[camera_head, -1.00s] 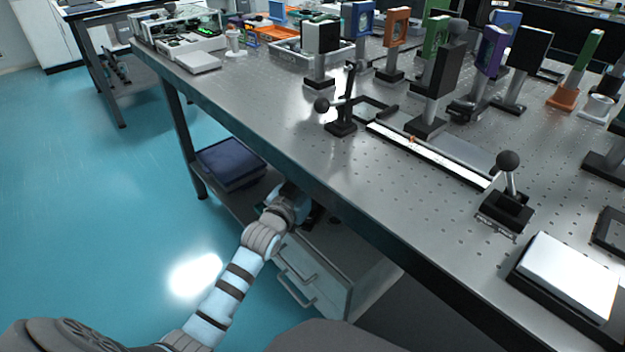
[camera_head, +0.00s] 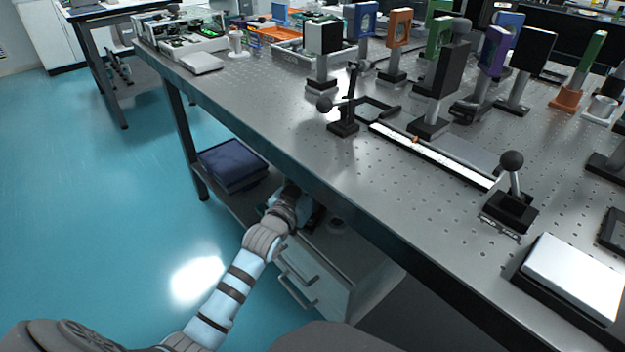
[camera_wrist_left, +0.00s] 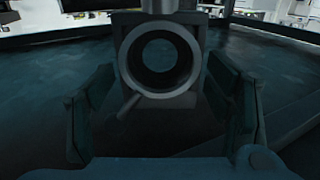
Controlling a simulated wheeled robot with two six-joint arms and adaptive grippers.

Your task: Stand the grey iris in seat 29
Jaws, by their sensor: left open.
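A grey iris (camera_wrist_left: 160,94), a ring with a round opening and a small lever at its lower left, stands upright straight ahead in the left wrist view. My left gripper (camera_wrist_left: 165,112) is open, with one finger on each side below the ring. I cannot tell whether the fingers touch it. In the head view my left arm reaches under the table top, above the drawer cabinet, and its fingers are hidden there. The perforated optical table (camera_head: 270,120) carries several mounts. I cannot make out seat 29. My right gripper is not in view.
On top are a black ball-ended stand (camera_head: 343,125), a long white strip (camera_head: 440,158), another ball-ended stand (camera_head: 510,205) and a white block (camera_head: 572,275). A drawer cabinet (camera_head: 325,282) and dark blue box (camera_head: 232,165) are below.

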